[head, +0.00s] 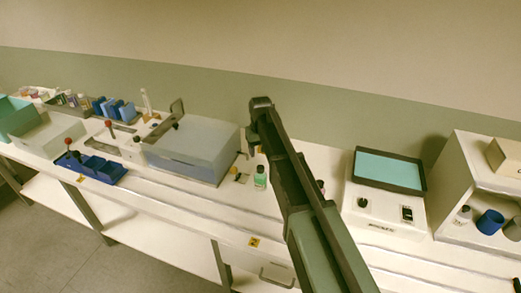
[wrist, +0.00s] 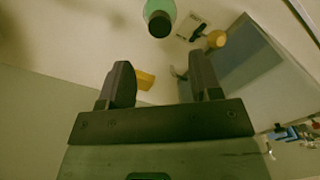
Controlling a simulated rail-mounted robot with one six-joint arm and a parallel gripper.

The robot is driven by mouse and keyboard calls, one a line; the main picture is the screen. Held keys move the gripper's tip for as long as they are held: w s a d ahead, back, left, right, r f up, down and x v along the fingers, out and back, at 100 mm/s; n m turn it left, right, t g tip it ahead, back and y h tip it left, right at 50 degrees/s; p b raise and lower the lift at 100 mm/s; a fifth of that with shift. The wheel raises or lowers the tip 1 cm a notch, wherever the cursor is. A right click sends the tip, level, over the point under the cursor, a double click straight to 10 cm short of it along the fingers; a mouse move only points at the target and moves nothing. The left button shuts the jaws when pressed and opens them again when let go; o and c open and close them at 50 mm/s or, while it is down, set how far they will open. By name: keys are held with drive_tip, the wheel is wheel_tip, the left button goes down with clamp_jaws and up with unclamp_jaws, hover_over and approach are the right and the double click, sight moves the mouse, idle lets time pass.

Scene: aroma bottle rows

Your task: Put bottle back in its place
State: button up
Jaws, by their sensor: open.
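A small bottle with green contents and a dark cap (head: 261,177) stands upright on the bench, just right of the grey box. It also shows at the top of the wrist view (wrist: 160,14), cut by the frame edge, with its dark cap toward the camera. My gripper (wrist: 160,64) is open, and nothing is held between its fingers. The bottle lies beyond the fingertips, apart from them. In the head view my arm reaches up over the bench, right of the bottle. Which bottle or place the task means cannot be told.
Another bottle (head: 320,186) is partly hidden behind my arm. A white device with a teal top (head: 388,170) and an open shelf (head: 455,178) stand right.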

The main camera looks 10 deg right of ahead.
drive_tip(key=s+r+m+p, duration=0.1)
drive_tip(key=s+r, duration=0.2)
drive_tip(key=s, duration=2.5)
drive_tip(key=shift+s, duration=0.15)
